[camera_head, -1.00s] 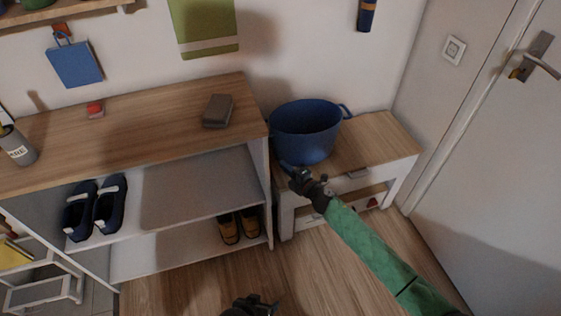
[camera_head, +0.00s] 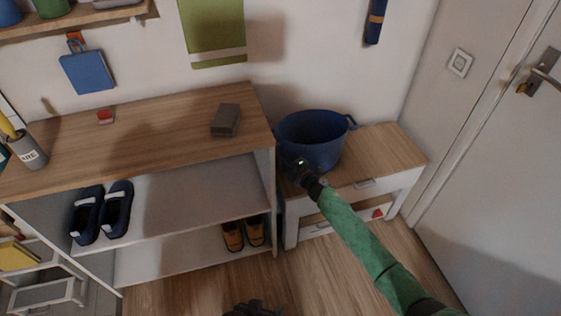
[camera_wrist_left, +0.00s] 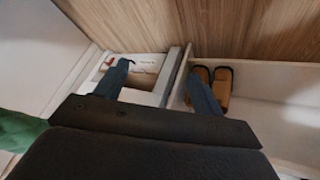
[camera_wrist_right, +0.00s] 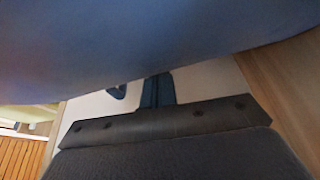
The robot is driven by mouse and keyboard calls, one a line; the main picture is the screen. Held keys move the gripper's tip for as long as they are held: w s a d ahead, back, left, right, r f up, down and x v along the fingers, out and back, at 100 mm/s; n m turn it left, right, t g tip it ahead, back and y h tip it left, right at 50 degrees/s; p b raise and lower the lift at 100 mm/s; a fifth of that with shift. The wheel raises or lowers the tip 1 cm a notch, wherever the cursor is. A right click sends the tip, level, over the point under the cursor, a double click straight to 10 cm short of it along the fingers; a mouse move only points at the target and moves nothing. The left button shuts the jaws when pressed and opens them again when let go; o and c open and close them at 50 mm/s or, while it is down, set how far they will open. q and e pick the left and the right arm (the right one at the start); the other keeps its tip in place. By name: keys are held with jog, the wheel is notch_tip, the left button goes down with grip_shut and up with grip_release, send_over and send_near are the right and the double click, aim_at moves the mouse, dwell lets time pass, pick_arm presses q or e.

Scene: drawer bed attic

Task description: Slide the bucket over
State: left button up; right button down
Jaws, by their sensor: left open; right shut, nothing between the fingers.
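The blue bucket (camera_head: 318,143) stands upright on the low wooden-topped bench (camera_head: 385,150), close to the taller shelf unit on its left. My right gripper (camera_head: 293,163) is shut and empty at the bucket's front left side; whether it touches cannot be told. The bucket's blue wall (camera_wrist_right: 150,40) fills the top of the right wrist view, very near the shut fingers (camera_wrist_right: 157,90). My left gripper (camera_head: 252,308) is low at the bottom edge of the head view. In the left wrist view its fingers (camera_wrist_left: 158,82) are apart with nothing between them.
The shelf unit (camera_head: 160,113) holds a grey box (camera_head: 226,120) on top and blue shoes (camera_head: 102,212) and brown shoes (camera_head: 243,233) below. The bench top is clear right of the bucket. A door (camera_head: 490,150) stands at the right.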

aim_at(336, 151)
pick_arm(q)
jog(key=shift+r, duration=0.1)
pick_arm(e)
jog(key=shift+d, duration=0.1)
